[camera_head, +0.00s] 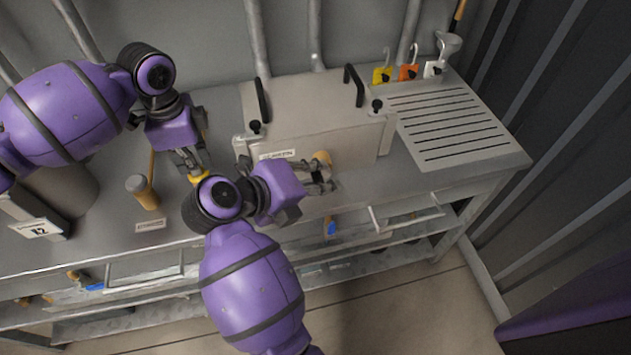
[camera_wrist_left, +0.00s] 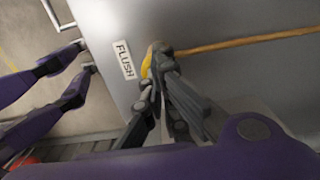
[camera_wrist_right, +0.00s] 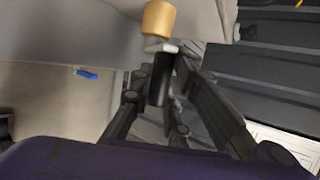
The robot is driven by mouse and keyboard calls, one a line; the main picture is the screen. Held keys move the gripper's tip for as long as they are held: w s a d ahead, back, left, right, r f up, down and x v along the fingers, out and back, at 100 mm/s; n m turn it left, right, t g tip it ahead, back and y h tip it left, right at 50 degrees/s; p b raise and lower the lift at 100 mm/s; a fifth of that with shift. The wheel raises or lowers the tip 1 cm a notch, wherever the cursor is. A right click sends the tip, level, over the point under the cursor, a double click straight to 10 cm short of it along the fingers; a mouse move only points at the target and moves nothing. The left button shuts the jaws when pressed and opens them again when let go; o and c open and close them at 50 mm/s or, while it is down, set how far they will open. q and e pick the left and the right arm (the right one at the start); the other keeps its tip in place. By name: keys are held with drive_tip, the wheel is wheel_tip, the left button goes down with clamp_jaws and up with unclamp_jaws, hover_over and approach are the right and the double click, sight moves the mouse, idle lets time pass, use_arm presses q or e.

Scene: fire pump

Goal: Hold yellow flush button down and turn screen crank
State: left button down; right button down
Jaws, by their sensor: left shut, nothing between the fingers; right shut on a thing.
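The yellow flush button (camera_head: 200,177) is on the bench front left of the metal box. It also shows beside the FLUSH label in the left wrist view (camera_wrist_left: 147,66). My left gripper (camera_head: 196,170) is shut and empty, its fingertips at the button and partly covering it. Whether the button is pressed down I cannot tell. The screen crank (camera_head: 321,157) has a tan knob and sits at the box's front. My right gripper (camera_head: 322,178) is shut on the crank. In the right wrist view the tan knob (camera_wrist_right: 158,18) sticks out beyond the fingers.
The metal box (camera_head: 310,115) has two black handles and black knobs. A slotted drain plate (camera_head: 445,125) lies to the right, with yellow, orange and white tagged hooks behind. A tan-bodied cylinder (camera_head: 146,195) stands at left. Drawer handles stick out below the bench edge.

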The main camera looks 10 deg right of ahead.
drive_tip(key=shift+d+r+m+y, duration=0.2)
drive_tip(key=shift+d+y, duration=0.1)
drive_tip(key=shift+y, duration=0.55)
drive_tip(key=shift+d+r+m+y, duration=0.1)
drive_tip(key=shift+d+m+y, duration=0.2)
drive_tip(key=shift+y, duration=0.5)
drive_tip(key=shift+d+r+m+y, duration=0.15)
drive_tip(key=shift+d+y, duration=0.2)
drive_tip(key=shift+y, duration=0.5)
use_arm(q)
drive_tip(key=shift+a, duration=0.1)
use_arm(e)
drive_tip(key=shift+g, duration=0.3)
drive_tip(key=c, duration=1.7)
unclamp_jaws()
drive_tip(key=shift+o, duration=0.2)
drive_tip(key=v, duration=0.7)
drive_tip(key=shift+r, duration=0.2)
drive_tip(key=shift+s, duration=0.15)
